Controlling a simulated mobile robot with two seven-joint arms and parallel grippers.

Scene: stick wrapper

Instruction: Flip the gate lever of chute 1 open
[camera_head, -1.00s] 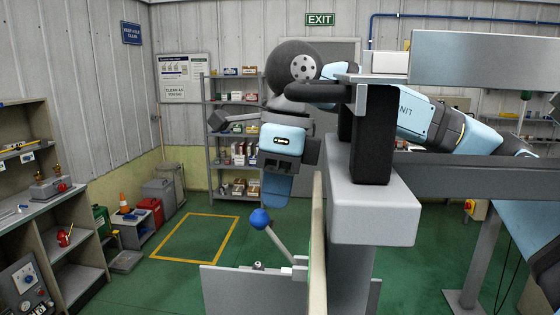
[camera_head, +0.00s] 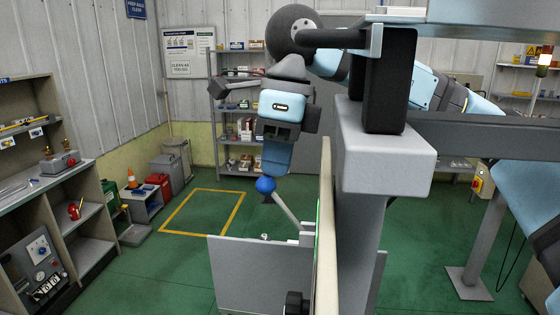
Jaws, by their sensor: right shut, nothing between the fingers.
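The gate lever is a thin grey rod (camera_head: 286,211) with a blue ball knob (camera_head: 265,185) on its upper end. It leans up to the left from beside the upright board. My right gripper (camera_head: 270,176) points down from above, with its light-blue body just over the knob. Its fingers are shut and empty; their tips lie at or just behind the knob, and I cannot tell whether they touch it. No chute number is readable. My left gripper is not in view.
A grey panel (camera_head: 255,278) stands below the lever, beside a tall pale board edge (camera_head: 326,230). A thick grey post and block (camera_head: 384,165) rise close on the right. Shelves (camera_head: 75,195) line the left wall. Open green floor lies behind, with a yellow marked square (camera_head: 202,212).

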